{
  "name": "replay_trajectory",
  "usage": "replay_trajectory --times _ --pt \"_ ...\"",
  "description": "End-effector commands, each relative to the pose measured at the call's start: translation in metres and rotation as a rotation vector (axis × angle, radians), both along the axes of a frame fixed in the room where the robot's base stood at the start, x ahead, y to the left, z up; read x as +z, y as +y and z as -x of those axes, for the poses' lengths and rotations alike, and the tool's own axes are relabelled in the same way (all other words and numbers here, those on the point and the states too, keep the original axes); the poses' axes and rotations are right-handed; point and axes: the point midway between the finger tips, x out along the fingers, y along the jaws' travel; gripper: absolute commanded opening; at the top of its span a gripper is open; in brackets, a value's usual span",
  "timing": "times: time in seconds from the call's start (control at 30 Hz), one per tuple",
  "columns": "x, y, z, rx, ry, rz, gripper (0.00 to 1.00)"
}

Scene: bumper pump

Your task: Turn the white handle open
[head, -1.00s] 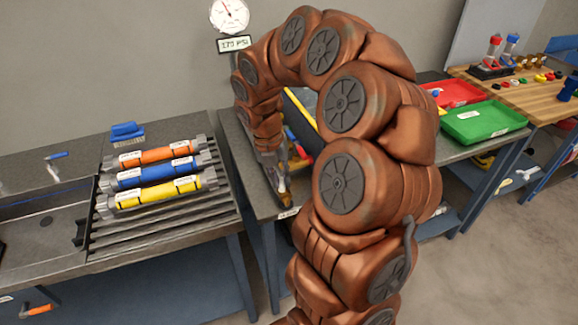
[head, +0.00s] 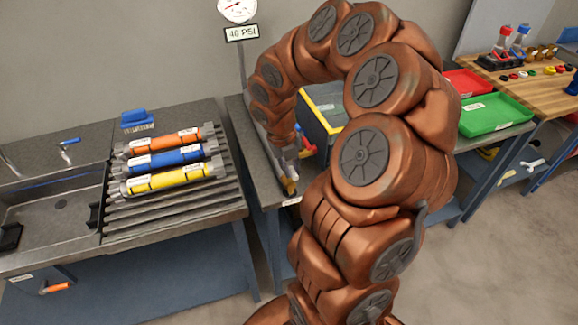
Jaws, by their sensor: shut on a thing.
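My gripper (head: 289,178) is at the front edge of the grey bench, low beside the yellow-rimmed case. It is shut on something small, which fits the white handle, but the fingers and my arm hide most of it. A brass-coloured part shows at the fingertips. The handle's angle cannot be made out. The gauge (head: 237,9) on the wall stands above a sign (head: 242,33) that appears to read 40 PSI.
A yellow-rimmed case (head: 322,99) stands behind my arm, with small red and blue parts near my gripper. Orange, blue and yellow cylinders (head: 163,164) lie on a ribbed rack at left. A green tray (head: 497,115) and red tray (head: 466,82) are at right.

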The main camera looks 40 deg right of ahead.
Motion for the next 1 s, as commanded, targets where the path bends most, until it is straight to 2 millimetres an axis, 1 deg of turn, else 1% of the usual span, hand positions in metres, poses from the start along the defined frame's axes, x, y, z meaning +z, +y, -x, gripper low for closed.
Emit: replay_trajectory --times 0.23,0.27,0.47,0.5,0.8,0.87,0.97,1.0 --pt "0.001 0.0 -0.001 0.003 -0.002 0.001 0.0" --pt "0.001 0.0 -0.001 0.004 -0.002 0.001 0.2" --pt "0.0 0.0 -0.001 0.002 -0.001 0.001 0.41" --pt "0.0 0.0 0.0 0.002 -0.001 0.0 0.42" --pt "0.002 0.0 -0.001 0.001 -0.001 0.0 0.42" --pt "0.005 0.001 -0.001 0.002 -0.003 0.001 0.42" --pt "0.016 0.003 -0.002 0.004 -0.002 0.002 0.42" --pt "0.022 0.005 -0.002 0.004 -0.002 0.002 0.42"
